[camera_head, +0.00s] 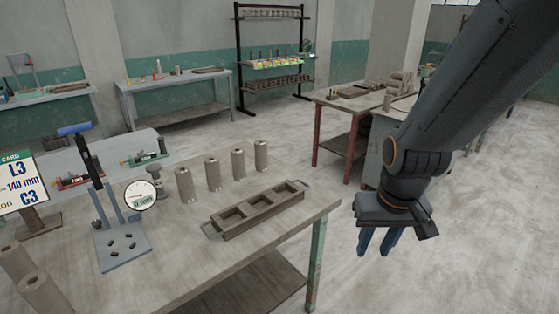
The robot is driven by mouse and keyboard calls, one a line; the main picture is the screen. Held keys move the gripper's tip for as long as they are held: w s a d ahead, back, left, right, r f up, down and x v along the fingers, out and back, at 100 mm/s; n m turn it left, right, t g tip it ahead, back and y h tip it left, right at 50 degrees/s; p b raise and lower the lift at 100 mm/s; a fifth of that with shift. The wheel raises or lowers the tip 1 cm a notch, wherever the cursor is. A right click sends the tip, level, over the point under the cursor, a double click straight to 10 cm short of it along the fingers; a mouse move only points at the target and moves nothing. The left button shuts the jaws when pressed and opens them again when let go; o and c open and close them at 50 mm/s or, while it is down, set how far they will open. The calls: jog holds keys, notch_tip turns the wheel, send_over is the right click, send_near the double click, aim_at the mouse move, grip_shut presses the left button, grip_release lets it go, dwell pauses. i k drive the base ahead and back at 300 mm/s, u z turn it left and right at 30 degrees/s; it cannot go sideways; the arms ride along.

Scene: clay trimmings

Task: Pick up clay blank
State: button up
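Several grey-brown clay blanks, upright cylinders with a hole in the top, stand in a row on the near table (180,255). They are a left one (186,187), two middle ones (213,174) (238,164) and a right one (261,156). My gripper (378,246) hangs over the floor beyond the table's right edge, well away from every blank. Its blue fingers point down with a gap between them, and nothing is seen in them.
A wooden tray (256,212) with three empty compartments lies before the row. A gauge stand with dial (140,195) and a card (20,183) reading L3, 140 mm, C3 stand at left. Another table (345,105) with clay pieces is behind. The floor around my gripper is clear.

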aim_at(238, 155)
jog(key=z, duration=0.1)
jog(key=i, duration=0.95)
jog(key=u, duration=1.4)
jog(key=i, duration=0.5)
jog(key=u, duration=0.05)
